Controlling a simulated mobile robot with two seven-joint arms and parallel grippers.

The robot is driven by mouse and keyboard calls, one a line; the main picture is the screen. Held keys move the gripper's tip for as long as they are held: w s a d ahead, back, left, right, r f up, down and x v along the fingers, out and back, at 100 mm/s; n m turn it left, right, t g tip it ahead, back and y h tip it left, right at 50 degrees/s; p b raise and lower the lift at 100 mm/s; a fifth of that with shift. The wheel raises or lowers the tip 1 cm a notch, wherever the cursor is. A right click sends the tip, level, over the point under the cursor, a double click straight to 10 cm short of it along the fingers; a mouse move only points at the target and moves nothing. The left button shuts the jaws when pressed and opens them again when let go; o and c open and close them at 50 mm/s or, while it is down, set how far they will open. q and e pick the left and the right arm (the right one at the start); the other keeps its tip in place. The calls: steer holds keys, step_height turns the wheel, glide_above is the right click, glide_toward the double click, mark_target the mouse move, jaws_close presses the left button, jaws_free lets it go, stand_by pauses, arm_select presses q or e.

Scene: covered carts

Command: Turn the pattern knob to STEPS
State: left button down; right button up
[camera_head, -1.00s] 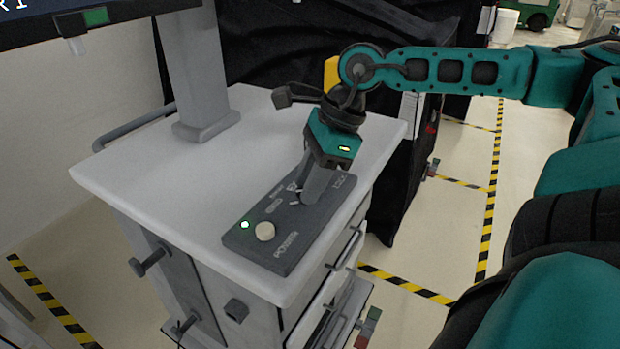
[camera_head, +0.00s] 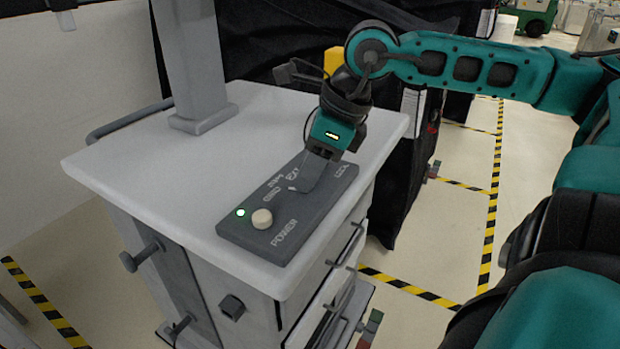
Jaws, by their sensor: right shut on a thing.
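The dark grey control panel (camera_head: 250,238) lies on the white top of the cart (camera_head: 120,165). Its lit white-green lamp and round cream power button (camera_head: 262,219) are at the near end, beside the POWER lettering. My right gripper (camera_head: 308,186) comes down tilted onto the middle of the panel and is shut on the pattern knob, which its fingers almost wholly hide. A small white mark (camera_head: 292,188) shows at the left of the fingertips, near small labels, one of which looks like GRID. I cannot tell surely which label the knob points to. My left gripper is out of view.
A grey post (camera_head: 190,60) stands on the cart's back left. A push handle (camera_head: 130,120) runs along the left side, and dark knobs stick out from the cart's front. Black covers hang behind. Floor with yellow-black tape lies to the right.

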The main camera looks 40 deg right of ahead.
steer(key=m+h+b, duration=0.1)
steer(key=m+b, duration=0.1)
steer(key=b, duration=0.1)
steer(key=shift+f+m+t, duration=0.15)
steer(key=shift+m+t, duration=0.15)
steer(key=shift+m, duration=0.1)
steer(key=shift+m+b, duration=0.3)
steer(key=shift+a, duration=0.1)
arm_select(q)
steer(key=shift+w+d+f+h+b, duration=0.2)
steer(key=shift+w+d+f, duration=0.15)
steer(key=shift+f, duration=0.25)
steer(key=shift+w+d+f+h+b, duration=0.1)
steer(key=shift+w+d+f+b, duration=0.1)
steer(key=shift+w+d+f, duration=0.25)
arm_select(e)
steer(key=shift+m+h, duration=0.3)
steer(key=shift+m, duration=0.2)
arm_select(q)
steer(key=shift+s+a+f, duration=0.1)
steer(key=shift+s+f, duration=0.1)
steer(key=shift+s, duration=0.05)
arm_select(e)
steer(key=o, duration=1.1)
steer(key=shift+c, duration=0.2)
steer(key=shift+r, duration=0.2)
